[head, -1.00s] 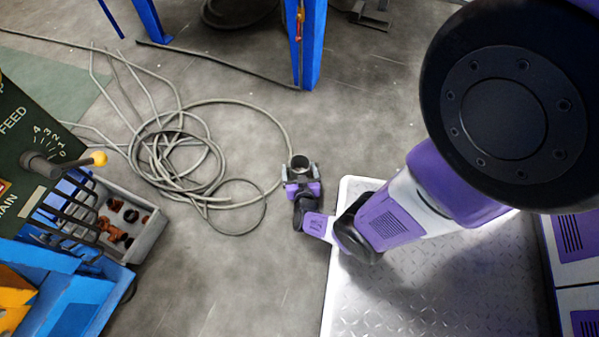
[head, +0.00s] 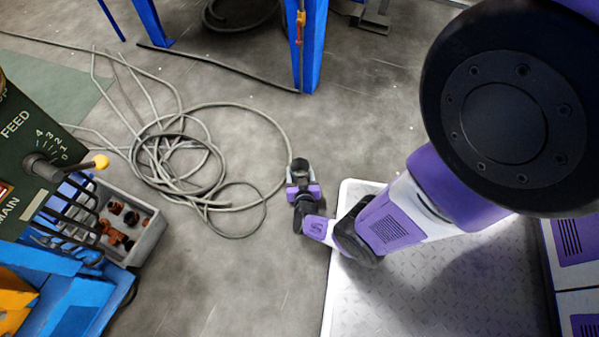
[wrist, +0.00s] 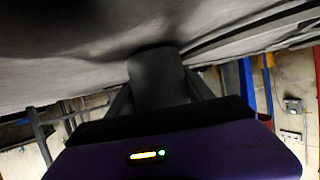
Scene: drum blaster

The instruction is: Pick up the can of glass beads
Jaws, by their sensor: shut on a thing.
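The can (head: 300,164) is a small dark grey cylinder at the middle of the head view, at the end of my arm. My gripper (head: 301,177) is shut on it, with a finger on either side. In the wrist view the can (wrist: 157,78) stands as a plain grey cylinder between the two dark fingers, and its far end meets a grey surface. The fingers partly hide its sides. I cannot see a label or what is inside, and I cannot tell whether it is clear of the floor.
A coiled grey hose (head: 180,160) lies on the floor left of the can. A grey bin (head: 145,238) of brown parts and a dark control panel (head: 40,150) stand at left. A blue post (head: 310,50) rises at the top. The floor below the hose is clear.

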